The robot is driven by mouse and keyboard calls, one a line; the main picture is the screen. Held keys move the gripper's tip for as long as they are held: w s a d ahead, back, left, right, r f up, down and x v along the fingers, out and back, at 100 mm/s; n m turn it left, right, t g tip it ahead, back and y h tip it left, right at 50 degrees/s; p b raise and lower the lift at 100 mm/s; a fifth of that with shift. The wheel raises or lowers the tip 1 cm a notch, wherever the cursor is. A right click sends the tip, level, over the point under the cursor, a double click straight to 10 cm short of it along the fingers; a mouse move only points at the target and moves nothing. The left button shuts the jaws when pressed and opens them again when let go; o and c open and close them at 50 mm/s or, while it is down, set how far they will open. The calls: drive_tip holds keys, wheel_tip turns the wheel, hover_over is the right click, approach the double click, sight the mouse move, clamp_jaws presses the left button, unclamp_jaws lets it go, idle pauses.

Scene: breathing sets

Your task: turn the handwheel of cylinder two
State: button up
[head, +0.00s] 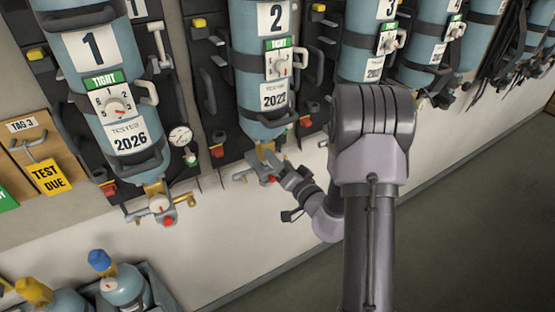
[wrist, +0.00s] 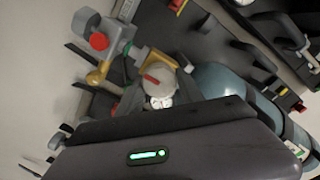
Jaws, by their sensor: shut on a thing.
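Cylinder two (head: 258,60) is a blue-grey cylinder hanging valve-down in the head view, with a "2" label, a green "TIGHT" tag and a "TESTED" label. Its brass valve (head: 265,147) is at the bottom end. My gripper (head: 274,166) reaches it from the lower right. In the wrist view, the pale round handwheel (wrist: 160,82) with a red mark sits between my gripper's dark fingers (wrist: 160,98), which are shut on it. The gripper hides most of the handwheel in the head view.
Cylinder one (head: 100,65) hangs to the left with its own valve and handwheel (head: 160,203); a pressure gauge (head: 180,137) is between them. More cylinders, including cylinder three (head: 365,45), hang to the right. Spare cylinders (head: 125,287) stand at lower left. Floor (head: 470,200) at right is clear.

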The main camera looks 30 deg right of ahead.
drive_tip(key=c, duration=0.6)
